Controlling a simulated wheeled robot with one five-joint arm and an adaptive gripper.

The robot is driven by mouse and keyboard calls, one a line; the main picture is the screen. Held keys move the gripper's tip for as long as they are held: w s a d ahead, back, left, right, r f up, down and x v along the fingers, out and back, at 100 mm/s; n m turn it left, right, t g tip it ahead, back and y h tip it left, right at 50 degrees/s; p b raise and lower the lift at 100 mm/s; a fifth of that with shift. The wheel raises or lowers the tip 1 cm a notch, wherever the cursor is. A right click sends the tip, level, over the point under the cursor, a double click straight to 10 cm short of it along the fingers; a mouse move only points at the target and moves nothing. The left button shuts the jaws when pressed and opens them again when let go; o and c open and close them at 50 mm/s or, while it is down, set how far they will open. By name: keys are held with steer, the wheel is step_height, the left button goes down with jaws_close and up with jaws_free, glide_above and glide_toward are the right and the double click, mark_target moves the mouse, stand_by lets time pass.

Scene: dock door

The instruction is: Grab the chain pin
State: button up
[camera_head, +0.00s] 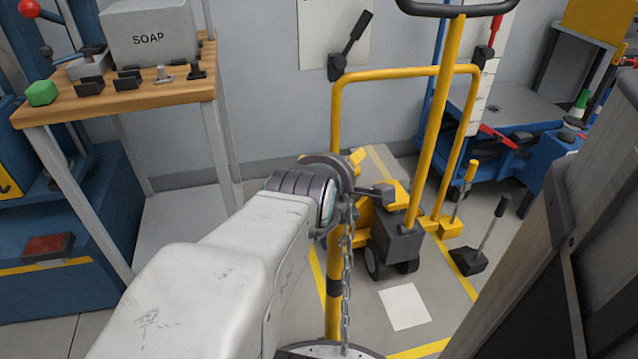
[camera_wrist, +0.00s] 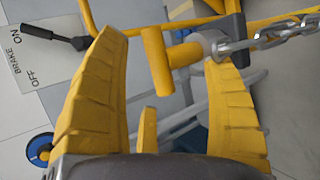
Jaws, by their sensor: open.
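The chain pin (camera_wrist: 157,62) shows in the wrist view as a yellow T-shaped handle, its stem running right to a grey collar. A steel chain (camera_wrist: 275,36) leads off to the right from that collar. My gripper (camera_wrist: 165,50) is open, with one yellow finger left of the handle and the other at its right, near the collar and chain end. The handle lies between the fingers; I cannot tell whether either finger touches it. In the head view my gripper (camera_head: 377,174) is at the yellow post (camera_head: 333,260), where the chain hangs down. My wrist hides the pin there.
A wooden-topped table (camera_head: 120,103) with a SOAP box (camera_head: 149,35) stands left. A yellow cart (camera_head: 453,110) with a tall handle is just behind my gripper. A brake lever (camera_head: 352,45) is on the wall. A dark-edged panel (camera_head: 570,230) closes the right side.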

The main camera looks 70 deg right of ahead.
steer(key=shift+d+f, duration=0.15)
steer(key=shift+d, duration=0.05)
steer(key=shift+o, duration=0.2)
jaws_close()
stand_by(0.6)
